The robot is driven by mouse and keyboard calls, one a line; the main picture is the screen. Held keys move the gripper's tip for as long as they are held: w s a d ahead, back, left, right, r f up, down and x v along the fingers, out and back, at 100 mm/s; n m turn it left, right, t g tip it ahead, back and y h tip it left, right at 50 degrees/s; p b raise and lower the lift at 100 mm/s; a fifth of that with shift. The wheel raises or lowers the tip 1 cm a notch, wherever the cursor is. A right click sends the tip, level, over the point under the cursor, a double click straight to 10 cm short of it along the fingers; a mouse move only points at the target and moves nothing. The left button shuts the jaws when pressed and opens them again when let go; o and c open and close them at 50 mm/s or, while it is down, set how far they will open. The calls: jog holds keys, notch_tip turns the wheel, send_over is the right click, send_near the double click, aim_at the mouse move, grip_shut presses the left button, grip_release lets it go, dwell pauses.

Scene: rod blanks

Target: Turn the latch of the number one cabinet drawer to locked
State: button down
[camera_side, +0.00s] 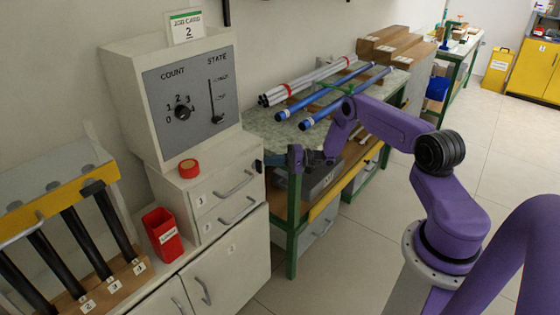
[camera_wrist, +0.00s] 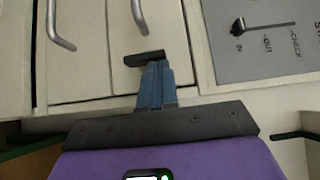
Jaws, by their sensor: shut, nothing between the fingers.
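The number one drawer (camera_side: 222,187) is the upper drawer of the pale cabinet and looks closed. Its latch (camera_wrist: 144,58) is a short black bar near the drawer's edge. In the side view the latch (camera_side: 258,166) stands roughly upright at the drawer's right end. In the wrist view the bar lies nearly along the drawer's length from panel side to lower drawer, slightly tilted. My gripper (camera_wrist: 155,66) is shut and empty, its blue fingertips right at the latch; I cannot tell whether they touch. In the side view my gripper (camera_side: 270,160) reaches the cabinet from the right.
A second drawer (camera_side: 229,213) with a handle sits below. A panel (camera_side: 190,98) with a dial and slider stands above. A green-legged bench (camera_side: 292,235) with rods stands behind my gripper.

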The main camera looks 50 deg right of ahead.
aim_at(261, 163)
jog(key=shift+a+r+n+g+h, duration=0.3)
jog(key=shift+r+n+g+h, duration=0.15)
jog(key=shift+n+h, duration=0.25)
dwell(0.7)
jog(key=a+n+g+h, duration=0.1)
jog(key=n+h, duration=0.1)
jog(key=a+r+n+g+h, duration=0.1)
jog(key=n+h, duration=0.1)
jog(key=shift+r+h, duration=0.15)
jog(key=shift+h, duration=0.25)
jog(key=shift+a+n+g+h, duration=0.25)
jog(key=shift+a+n+h, duration=0.35)
jog(key=shift+a+h, duration=0.6)
jog(key=shift+a+f, duration=0.2)
jog(key=shift+a, duration=0.1)
jog(key=shift+r, duration=0.15)
